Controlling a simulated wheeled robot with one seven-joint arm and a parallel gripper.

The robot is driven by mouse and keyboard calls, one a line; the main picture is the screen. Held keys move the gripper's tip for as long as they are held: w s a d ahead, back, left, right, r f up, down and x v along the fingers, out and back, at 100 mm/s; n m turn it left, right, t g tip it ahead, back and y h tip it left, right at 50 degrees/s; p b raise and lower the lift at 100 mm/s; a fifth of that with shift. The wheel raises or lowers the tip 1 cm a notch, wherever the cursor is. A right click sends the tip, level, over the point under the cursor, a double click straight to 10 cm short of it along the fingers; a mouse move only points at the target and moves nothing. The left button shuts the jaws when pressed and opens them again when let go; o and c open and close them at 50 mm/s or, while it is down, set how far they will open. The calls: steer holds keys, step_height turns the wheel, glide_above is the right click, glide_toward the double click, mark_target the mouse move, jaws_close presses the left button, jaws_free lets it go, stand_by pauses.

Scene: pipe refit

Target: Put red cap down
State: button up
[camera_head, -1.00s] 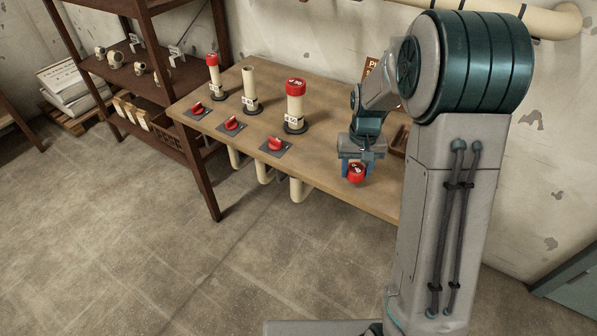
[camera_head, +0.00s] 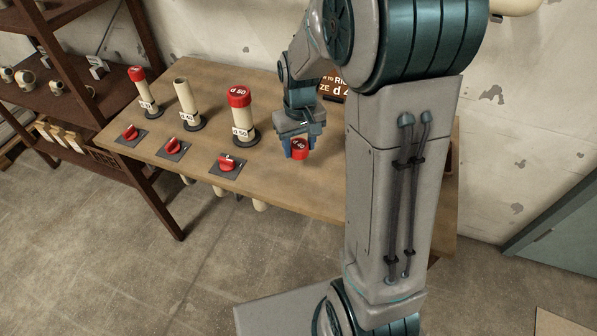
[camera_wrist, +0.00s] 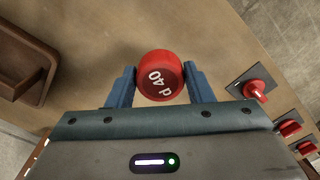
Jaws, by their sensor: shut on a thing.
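The red cap (camera_head: 300,149), marked d 40, is between the fingers of my gripper (camera_head: 296,146). In the wrist view the red cap (camera_wrist: 160,76) shows its label, and the blue fingers of my gripper (camera_wrist: 160,88) press on its two sides. The cap is over the wooden tabletop (camera_head: 262,179), to the right of the d 50 pipe. I cannot tell whether its underside touches the wood.
The tall d 50 pipe (camera_head: 243,119) and the left pipe (camera_head: 145,95) wear red caps. The middle pipe (camera_head: 187,108) is bare on top. Red valve handles (camera_head: 228,163) line the front edge. A brown tray (camera_wrist: 22,65) lies at the wrist view's left. Bare wood surrounds the cap.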

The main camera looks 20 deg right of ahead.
steer(key=s+r+n, duration=0.4)
steer(key=s, duration=1.1)
glide_above(301, 180)
step_height(301, 180, down, 7)
steer(key=shift+r, duration=0.2)
steer(key=shift+f, duration=2)
steer(key=shift+f+b, duration=0.1)
steer(key=shift+b, duration=0.2)
steer(key=o, duration=1.1)
